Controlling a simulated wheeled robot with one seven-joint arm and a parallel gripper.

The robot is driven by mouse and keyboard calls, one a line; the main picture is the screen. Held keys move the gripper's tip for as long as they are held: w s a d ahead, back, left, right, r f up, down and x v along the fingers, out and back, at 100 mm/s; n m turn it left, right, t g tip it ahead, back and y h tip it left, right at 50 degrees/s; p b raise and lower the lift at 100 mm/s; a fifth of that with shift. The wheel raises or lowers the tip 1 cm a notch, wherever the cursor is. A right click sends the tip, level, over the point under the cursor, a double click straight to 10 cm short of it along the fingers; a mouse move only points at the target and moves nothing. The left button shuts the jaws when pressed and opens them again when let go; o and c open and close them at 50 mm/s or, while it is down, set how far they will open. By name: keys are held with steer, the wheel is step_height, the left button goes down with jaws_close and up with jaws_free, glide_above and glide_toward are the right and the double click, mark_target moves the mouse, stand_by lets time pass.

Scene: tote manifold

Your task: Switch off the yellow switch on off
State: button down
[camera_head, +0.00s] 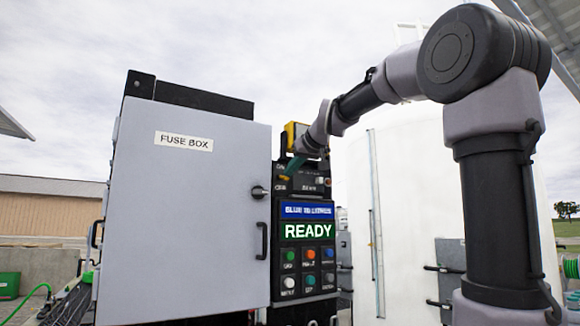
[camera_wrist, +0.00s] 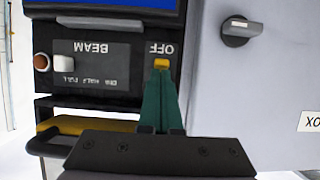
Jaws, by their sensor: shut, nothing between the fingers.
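The yellow switch (camera_wrist: 161,64) is a small yellow lever on a black panel, beside an upside-down "OFF" label, in the wrist view. My gripper (camera_wrist: 160,76) has its green fingers shut together, with the tips right at the switch. The tips seem to meet or overlap the lever; I cannot tell whether they touch it.
Beside the switch are a "BEAM" label, a white knob (camera_wrist: 63,63) and an orange-brown button (camera_wrist: 41,62). A lit "READY" display (camera_head: 307,231) and several coloured buttons sit below.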

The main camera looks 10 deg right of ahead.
stand_by(0.3)
steer(key=shift+r, duration=0.8)
